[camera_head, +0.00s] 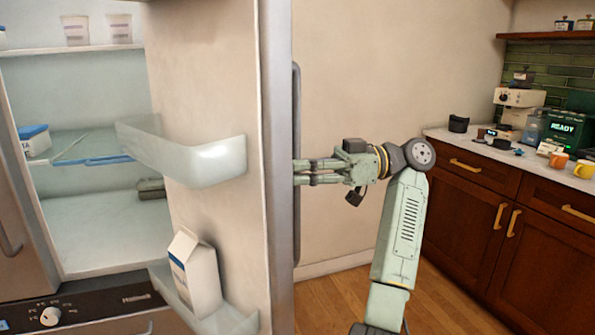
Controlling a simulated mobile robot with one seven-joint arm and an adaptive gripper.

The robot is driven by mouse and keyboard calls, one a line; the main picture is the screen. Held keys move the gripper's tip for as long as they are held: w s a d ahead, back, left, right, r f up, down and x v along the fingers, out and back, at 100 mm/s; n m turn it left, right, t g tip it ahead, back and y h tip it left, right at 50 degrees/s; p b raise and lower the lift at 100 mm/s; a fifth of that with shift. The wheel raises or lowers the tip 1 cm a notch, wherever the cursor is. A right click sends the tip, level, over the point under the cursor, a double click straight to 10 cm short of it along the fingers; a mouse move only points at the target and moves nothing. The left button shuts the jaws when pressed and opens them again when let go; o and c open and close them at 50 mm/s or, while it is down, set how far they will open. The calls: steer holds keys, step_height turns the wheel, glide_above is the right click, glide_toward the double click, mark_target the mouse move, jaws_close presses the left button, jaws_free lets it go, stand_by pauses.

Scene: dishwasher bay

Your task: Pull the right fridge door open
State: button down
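The fridge door (278,140) stands wide open in the head view, its inner side with door bins facing me and its edge running top to bottom. A long vertical grey handle (297,105) is on its outer face. My gripper (300,172) is to the right of the door, with its fingers pointing left and their tips at the handle. The fingers lie one above the other with little space between them. Whether they grip the handle or only touch it cannot be told.
The lit fridge interior (110,225) holds shelves with tubs. A white carton (195,270) stands in the lower door bin (232,322). At right, a counter (475,149) above wooden cabinets (465,205) bears a coffee machine (520,98) and cups. Bare wall and floor lie behind my arm.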

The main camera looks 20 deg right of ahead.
mark_target(298, 112)
steer(key=shift+w+d+r+g, duration=0.1)
steer(key=shift+w+d+g, duration=0.2)
steer(key=shift+w, duration=0.05)
stand_by(0.3)
steer(key=c, duration=1.7)
jaws_free()
steer(key=shift+a, duration=0.1)
steer(key=shift+o, duration=0.7)
step_height(298, 112, up, 10)
steer(key=shift+f, duration=0.1)
